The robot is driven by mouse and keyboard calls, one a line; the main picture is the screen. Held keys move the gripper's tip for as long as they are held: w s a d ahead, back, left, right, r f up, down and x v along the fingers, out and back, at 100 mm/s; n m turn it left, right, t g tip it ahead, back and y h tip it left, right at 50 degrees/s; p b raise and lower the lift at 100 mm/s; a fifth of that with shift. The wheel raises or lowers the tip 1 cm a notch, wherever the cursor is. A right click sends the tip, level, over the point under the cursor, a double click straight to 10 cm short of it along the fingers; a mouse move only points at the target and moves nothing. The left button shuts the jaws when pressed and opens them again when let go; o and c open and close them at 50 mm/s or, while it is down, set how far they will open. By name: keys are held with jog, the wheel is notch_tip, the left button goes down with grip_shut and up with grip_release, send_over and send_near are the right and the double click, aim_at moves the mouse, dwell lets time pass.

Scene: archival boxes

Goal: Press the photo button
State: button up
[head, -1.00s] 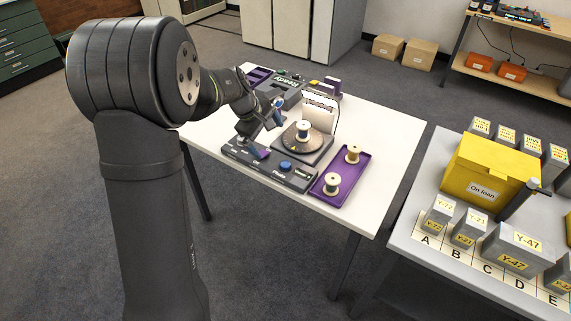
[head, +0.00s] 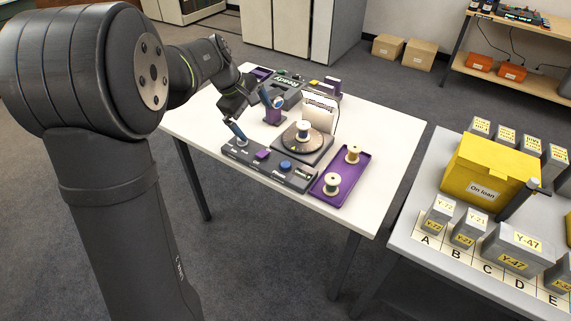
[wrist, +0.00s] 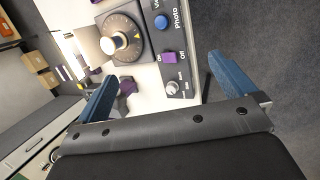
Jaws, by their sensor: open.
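The blue photo button (head: 286,164) is on the dark control panel (head: 300,181) at the table's front edge. In the wrist view the photo button (wrist: 161,21) shows at the top, beside its "Photo" label. A purple switch (head: 263,155) is left of it on the panel; the switch also shows in the wrist view (wrist: 169,57), next to the word "Off". My gripper (head: 256,119) is open and empty, above the panel's left end, left of the photo button. In the wrist view my gripper (wrist: 163,67) has its blue fingers wide apart, with the switch between them.
Behind the panel stands a turntable (head: 318,149) bearing a spool (head: 303,131). A purple tray (head: 345,184) with two spools is right of it. A small purple stand (head: 272,117) is close to my gripper. A grey table with a yellow box (head: 490,172) is at right.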

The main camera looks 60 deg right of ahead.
jog(key=shift+w+a+r, duration=0.1)
jog(key=shift+a+r, duration=0.1)
jog(key=shift+r, duration=0.25)
jog(key=c, duration=1.6)
jog(key=shift+d+f, duration=0.1)
jog(key=shift+f, duration=0.05)
jog(key=c, duration=0.3)
jog(key=shift+s+d+f+m, duration=0.15)
jog(key=shift+s+m, duration=0.05)
jog(key=shift+m, duration=0.4)
grip_shut()
jog(key=s+d+f+m+t+y, duration=0.1)
jog(key=s+d+f+m, duration=0.4)
jog(key=m, duration=1.1)
jog(key=shift+d+f+t, duration=0.5)
jog(key=shift+f+t, duration=0.25)
jog(key=shift+t, duration=0.05)
jog(key=shift+s, duration=0.1)
